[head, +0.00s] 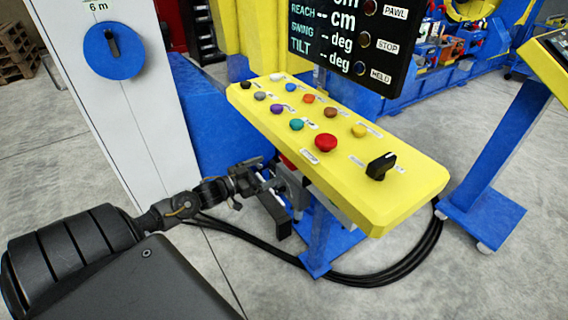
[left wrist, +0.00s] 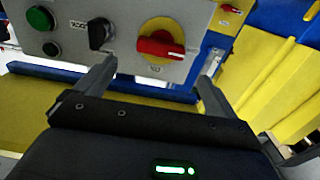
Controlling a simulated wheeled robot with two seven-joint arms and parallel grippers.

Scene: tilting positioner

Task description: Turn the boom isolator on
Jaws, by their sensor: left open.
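In the left wrist view a red rotary handle (left wrist: 160,46) sits on a round yellow plate (left wrist: 163,28) on a grey box face (left wrist: 130,12); it looks like the boom isolator. Its handle lies about level, with a small label under it that I cannot read for certain. My left gripper (left wrist: 154,85) is open and empty, its two fingers spread below and to either side of the handle, apart from it. In the head view my left gripper (head: 268,190) is beside and below the yellow console, which largely hides the grey box. My right gripper is not in view.
The yellow console (head: 410,195) carries several coloured buttons, a red mushroom button (head: 326,142) and a black knob (head: 381,166). Black cables (head: 385,275) lie on the floor.

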